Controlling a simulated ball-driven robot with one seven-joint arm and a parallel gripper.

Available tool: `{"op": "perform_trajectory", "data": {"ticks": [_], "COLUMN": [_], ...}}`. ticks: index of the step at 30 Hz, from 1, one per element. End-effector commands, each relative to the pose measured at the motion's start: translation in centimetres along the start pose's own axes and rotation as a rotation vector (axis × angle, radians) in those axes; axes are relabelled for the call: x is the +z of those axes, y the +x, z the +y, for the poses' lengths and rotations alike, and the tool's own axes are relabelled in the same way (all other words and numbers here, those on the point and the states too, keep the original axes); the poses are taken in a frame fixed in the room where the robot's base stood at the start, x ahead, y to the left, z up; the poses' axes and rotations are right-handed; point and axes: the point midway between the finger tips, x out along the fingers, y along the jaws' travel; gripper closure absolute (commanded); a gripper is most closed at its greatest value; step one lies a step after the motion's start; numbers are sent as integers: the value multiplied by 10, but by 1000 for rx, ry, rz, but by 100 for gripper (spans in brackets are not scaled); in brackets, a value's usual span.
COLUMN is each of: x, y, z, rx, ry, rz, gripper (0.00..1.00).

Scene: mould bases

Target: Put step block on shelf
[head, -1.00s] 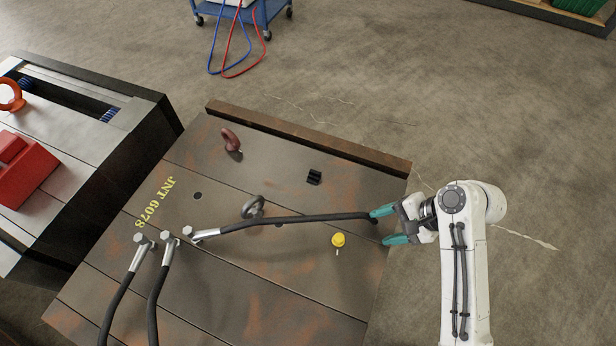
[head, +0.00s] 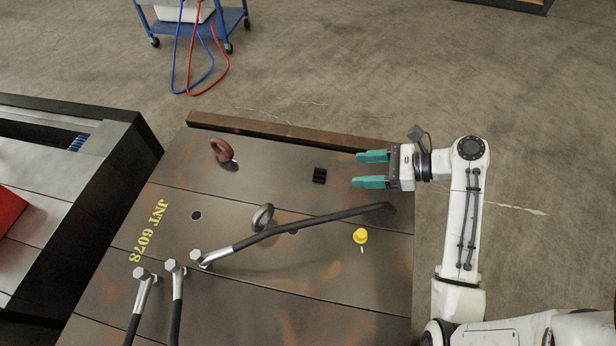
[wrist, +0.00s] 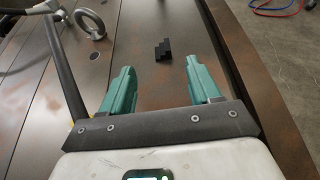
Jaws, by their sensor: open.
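The step block is a small black stepped piece (head: 319,175) on the brown metal mould base (head: 270,185); it also shows in the wrist view (wrist: 163,50), ahead of and between the fingers. My gripper (head: 372,170) has teal fingers and is open and empty. It points left in the head view, to the right of the block, with a gap between them. In the wrist view both fingers (wrist: 163,85) are spread apart with nothing between their tips. I cannot make out a shelf for certain in these frames.
A long black-handled bar (head: 310,222) lies across the base, near my gripper. A grey eyebolt (head: 262,217), a red-brown eyebolt (head: 222,151) and a yellow knob (head: 360,236) stand on it. A raised rusty rail (head: 280,131) edges the far side. A blue cart (head: 232,20) stands beyond.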

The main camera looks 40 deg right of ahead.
Motion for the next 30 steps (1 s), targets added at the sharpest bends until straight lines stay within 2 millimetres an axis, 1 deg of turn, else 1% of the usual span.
{"op": "perform_trajectory", "data": {"ticks": [6,9,14,20,24,27,30], "x": [0,-1,-2,-10,-9,-9,-9], "y": [34,45,54,80,97,102,103], "z": [1,1,1,-1,-2,-2,-2], "rx": [6,5,4,6,5,3,3], "ry": [-1,-1,-2,-3,-4,-3,-4], "rz": [0,1,2,2,2,2,2], "gripper": [38,38,38,38,38,38,38]}}
